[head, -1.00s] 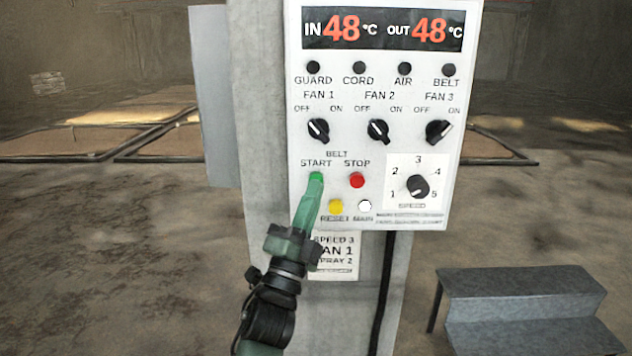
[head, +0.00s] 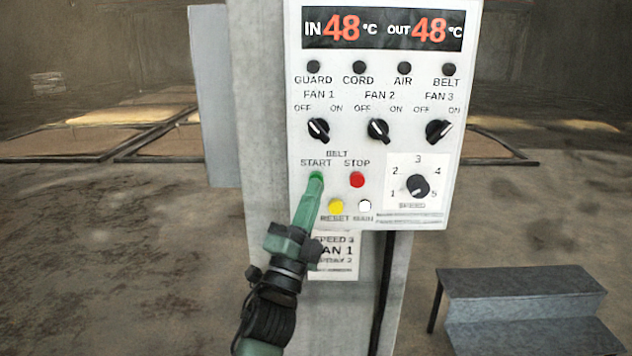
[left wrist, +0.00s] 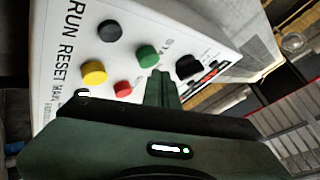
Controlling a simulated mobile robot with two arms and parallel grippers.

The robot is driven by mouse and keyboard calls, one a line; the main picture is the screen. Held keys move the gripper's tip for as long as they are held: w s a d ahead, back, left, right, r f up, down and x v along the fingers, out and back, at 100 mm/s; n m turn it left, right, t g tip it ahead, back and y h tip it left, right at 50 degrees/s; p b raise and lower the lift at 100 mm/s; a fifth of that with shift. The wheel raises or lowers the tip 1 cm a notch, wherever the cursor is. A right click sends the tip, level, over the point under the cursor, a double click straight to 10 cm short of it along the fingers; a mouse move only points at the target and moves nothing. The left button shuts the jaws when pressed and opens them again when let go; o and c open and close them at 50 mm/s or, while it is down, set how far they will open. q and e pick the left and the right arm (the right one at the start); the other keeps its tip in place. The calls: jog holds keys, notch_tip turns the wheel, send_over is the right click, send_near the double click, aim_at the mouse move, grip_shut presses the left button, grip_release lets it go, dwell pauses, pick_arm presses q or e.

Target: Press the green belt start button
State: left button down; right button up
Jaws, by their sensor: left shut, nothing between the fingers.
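The green belt start button (head: 316,175) sits under the START label on the white control panel (head: 300,215). The tip of my left gripper (head: 315,181) is at its lower edge in the head view, with the green fingers shut and empty, pointing up at the panel. In the left wrist view the round green button (left wrist: 148,55) is clear, just beyond the fingertips (left wrist: 161,74). I cannot tell whether the tip touches it or whether it is pushed in. My right gripper is not in view.
The red stop button (head: 357,180) is right of start; the yellow reset button (head: 336,206) is below. Fan knobs (head: 318,130) are above, a speed dial (head: 417,187) at right. The panel is on a grey post (head: 262,150). A grey step (head: 520,282) stands lower right.

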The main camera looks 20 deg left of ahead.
pick_arm(q)
jog(key=shift+w+a, duration=0.1)
jog(key=shift+w, duration=0.25)
jog(key=shift+w+a+b, duration=0.15)
jog(key=shift+w+b, duration=0.15)
jog(key=shift+w, duration=0.15)
dwell(0.6)
jog(key=shift+s, duration=0.15)
jog(key=shift+s+d, duration=0.25)
jog(key=shift+s, duration=0.5)
jog(key=shift+s, duration=0.1)
jog(key=shift+s+d+p, duration=0.2)
jog(key=shift+s+d, duration=0.05)
jog(key=shift+s, duration=0.5)
jog(key=shift+s+d+p, duration=0.15)
jog(key=shift+s+d, duration=0.05)
jog(key=shift+s, duration=0.6)
jog(key=shift+s+d+p, duration=0.2)
jog(key=shift+s+d, duration=0.05)
jog(key=shift+s, duration=0.5)
jog(key=shift+f, duration=0.1)
